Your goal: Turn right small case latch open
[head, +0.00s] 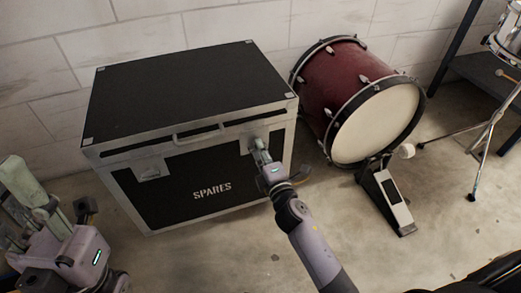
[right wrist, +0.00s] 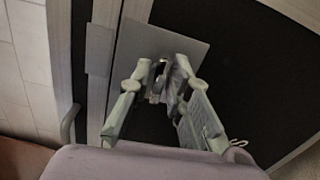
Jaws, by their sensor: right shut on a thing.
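The black case (head: 200,165) with metal edges and the word SPARES stands on the floor against the wall, its lid down. My right gripper (head: 259,149) is at the right latch on the case front, and its fingers hide most of that latch in the head view. In the right wrist view my right gripper (right wrist: 162,85) is shut on the small metal latch piece (right wrist: 160,72), in front of the latch plate (right wrist: 135,45). Whether the latch is turned is hard to tell. My left gripper (head: 30,200) is at the lower left, away from the case; its fingertips are unclear.
The left latch (head: 150,170) and a lid handle (head: 198,134) are on the case front. A red bass drum (head: 340,85) stands close to the case's right side, with a pedal (head: 390,195) before it. A stand (head: 487,145) is at far right. The floor (head: 210,255) before the case is bare.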

